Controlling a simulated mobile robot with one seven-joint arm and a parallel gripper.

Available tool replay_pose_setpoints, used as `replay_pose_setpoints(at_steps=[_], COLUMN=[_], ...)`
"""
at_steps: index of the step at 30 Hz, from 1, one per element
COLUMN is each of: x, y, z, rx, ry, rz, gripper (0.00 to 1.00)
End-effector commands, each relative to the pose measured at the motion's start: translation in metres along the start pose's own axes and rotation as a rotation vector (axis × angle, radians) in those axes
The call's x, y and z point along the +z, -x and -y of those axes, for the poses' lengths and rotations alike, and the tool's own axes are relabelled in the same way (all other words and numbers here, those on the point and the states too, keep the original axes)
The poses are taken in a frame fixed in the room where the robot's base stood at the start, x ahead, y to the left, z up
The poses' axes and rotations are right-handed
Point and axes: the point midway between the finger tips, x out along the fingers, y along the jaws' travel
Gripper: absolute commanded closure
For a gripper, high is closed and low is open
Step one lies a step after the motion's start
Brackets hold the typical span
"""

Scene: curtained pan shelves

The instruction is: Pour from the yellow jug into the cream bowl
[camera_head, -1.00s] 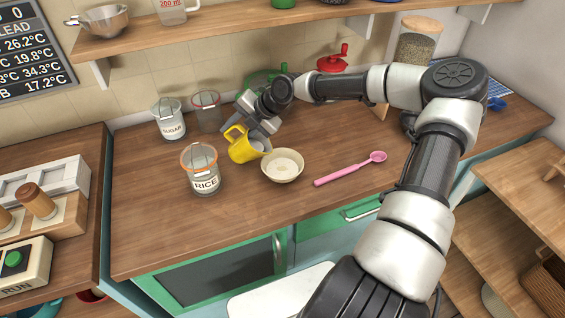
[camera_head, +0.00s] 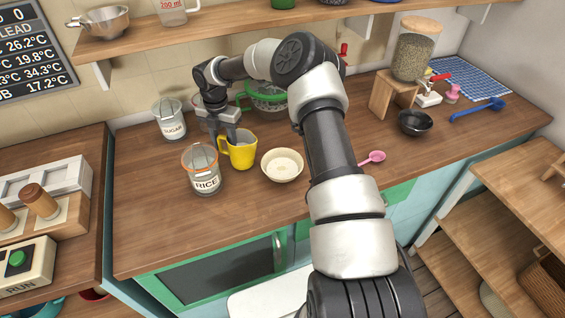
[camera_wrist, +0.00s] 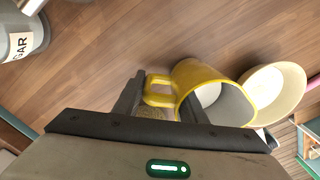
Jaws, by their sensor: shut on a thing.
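The yellow jug (camera_head: 243,152) is upright, left of the cream bowl (camera_head: 283,170). It stands on the counter or just above it; I cannot tell which. My gripper (camera_head: 228,136) is shut on the jug's handle from the left and above. In the wrist view the handle lies between the fingers (camera_wrist: 158,97), and the jug (camera_wrist: 190,75) shows its pale inside, with a whitish patch. The bowl (camera_wrist: 291,85) is just beyond it. In the head view the bowl stands on the counter and holds something pale.
The rice jar (camera_head: 206,178) stands close left of the jug, and the sugar jar (camera_head: 171,124) behind it. A green colander (camera_head: 268,98) is at the back. A pink spoon (camera_head: 375,157) lies to the right, partly hidden by my arm. The front counter is clear.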

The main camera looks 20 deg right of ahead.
Motion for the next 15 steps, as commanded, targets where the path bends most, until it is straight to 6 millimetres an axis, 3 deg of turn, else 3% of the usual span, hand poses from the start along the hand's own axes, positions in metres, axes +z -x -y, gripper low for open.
replay_pose_setpoints(at_steps=[8,15], x=[0.0,0.0], y=[0.003,0.022], z=[-0.001,-0.001], rx=[0.003,0.004], ry=[0.001,0.002], rz=[0.001,0.002], gripper=[1.0,1.0])
